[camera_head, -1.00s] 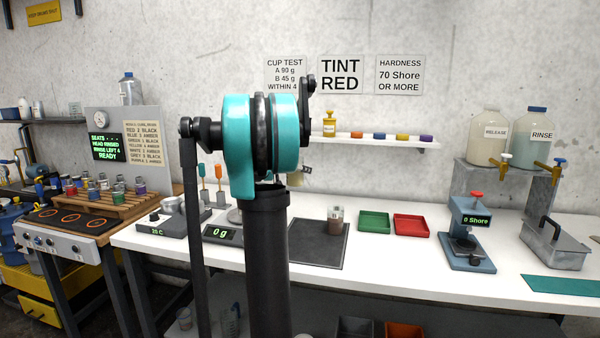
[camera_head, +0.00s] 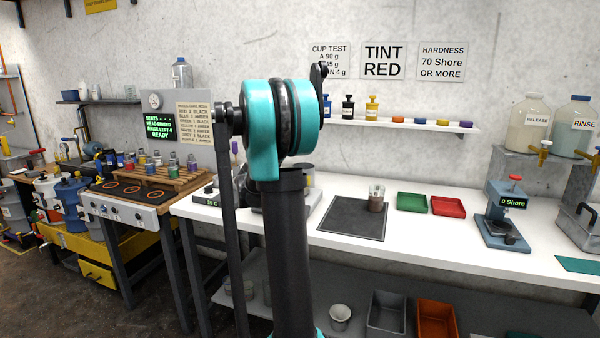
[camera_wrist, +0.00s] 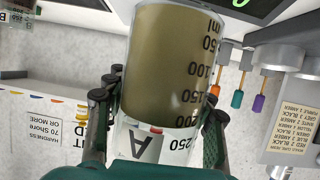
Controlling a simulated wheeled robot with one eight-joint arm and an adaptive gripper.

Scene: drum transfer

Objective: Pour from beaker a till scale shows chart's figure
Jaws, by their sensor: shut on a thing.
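In the wrist view, beaker A (camera_wrist: 165,65) is held between the fingers of my gripper (camera_wrist: 160,105). It bears a letter A and printed volume marks, and olive-brown liquid fills much of its visible part. The picture is upside down. The scale's dark display (camera_wrist: 245,8) is cut off at the top edge, with only part of a green figure showing.
A beaker with brown contents (camera_head: 376,201) stands on a dark mat (camera_head: 345,222). Green (camera_head: 412,202) and red (camera_head: 448,206) trays lie to its right, then a hardness tester (camera_head: 506,220). Stirrers with coloured handles (camera_wrist: 240,92) hang nearby in the wrist view. The front bench edge is clear.

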